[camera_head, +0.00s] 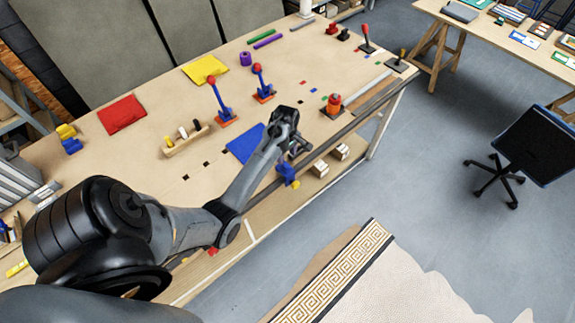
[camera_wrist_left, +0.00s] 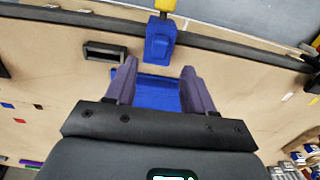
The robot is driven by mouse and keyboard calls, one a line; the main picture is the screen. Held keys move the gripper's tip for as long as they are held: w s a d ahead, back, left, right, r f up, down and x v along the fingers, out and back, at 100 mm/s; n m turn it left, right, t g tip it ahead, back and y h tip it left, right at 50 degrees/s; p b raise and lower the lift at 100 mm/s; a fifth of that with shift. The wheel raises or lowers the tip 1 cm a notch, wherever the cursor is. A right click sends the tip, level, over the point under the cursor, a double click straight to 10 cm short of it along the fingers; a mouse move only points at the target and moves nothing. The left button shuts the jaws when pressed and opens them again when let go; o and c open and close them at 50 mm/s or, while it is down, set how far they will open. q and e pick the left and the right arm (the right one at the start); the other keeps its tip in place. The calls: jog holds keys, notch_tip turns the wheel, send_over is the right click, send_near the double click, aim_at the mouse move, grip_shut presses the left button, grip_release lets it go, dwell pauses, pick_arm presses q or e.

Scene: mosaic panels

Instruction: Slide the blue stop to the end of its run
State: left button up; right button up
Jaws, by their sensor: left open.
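The blue stop (camera_head: 288,173) sits on the dark rail (camera_head: 345,131) along the front edge of the workbench. In the left wrist view the blue stop (camera_wrist_left: 158,42) is a blue block with a yellow part above it, on the dark rail (camera_wrist_left: 235,45). My left gripper (camera_head: 296,150) is just above and behind the stop in the head view. In the wrist view the left gripper (camera_wrist_left: 160,78) has its two fingers apart and empty, with the stop beyond their tips. Contact does not show. My right gripper is in neither view.
A blue cloth (camera_head: 243,146) lies beside my left gripper. Blue levers with red knobs (camera_head: 218,99) and a red-orange device (camera_head: 333,104) stand on the bench (camera_head: 160,100). Small whitish blocks (camera_head: 320,168) are near the rail. The floor (camera_head: 430,200) in front is open.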

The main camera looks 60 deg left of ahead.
aim_at(286, 166)
pick_arm(q)
notch_tip(286, 166, down, 8)
jog(key=shift+f, duration=0.1)
dwell(0.4)
grip_shut()
